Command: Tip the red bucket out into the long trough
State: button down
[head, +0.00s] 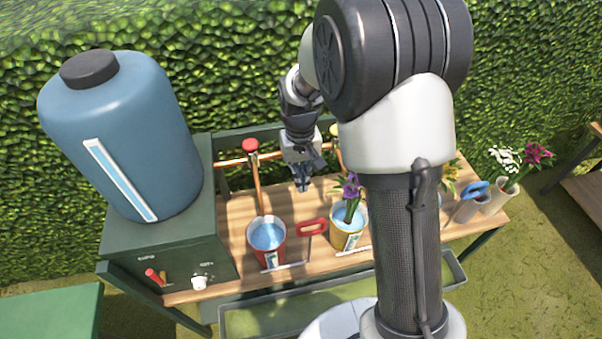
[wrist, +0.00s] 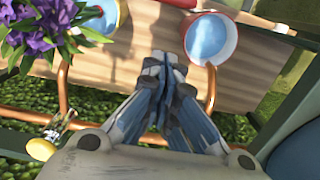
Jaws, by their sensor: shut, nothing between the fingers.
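The red bucket (head: 267,252) stands upright on the wooden bench with blue water in it, beneath a copper pipe with a red knob. In the wrist view the red bucket (wrist: 211,40) is at the top, right of centre. The long trough (head: 330,308) lies low along the bench's front; my arm hides part of it. My gripper (head: 303,186) is shut and empty above the back of the bench, right of the red bucket and apart from it. In the wrist view my gripper (wrist: 165,68) points toward the bench with its fingers together.
A yellow bucket (head: 346,238) with water and purple flowers (head: 350,190) stands right of the red one. A blue tank (head: 125,140) on a green cabinet is at left.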

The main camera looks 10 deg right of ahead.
jog(key=s+f+b, duration=0.2)
jog(key=s+f, duration=0.2)
jog(key=f, duration=0.2)
jog(key=shift+b, duration=0.3)
jog(key=shift+s, duration=0.1)
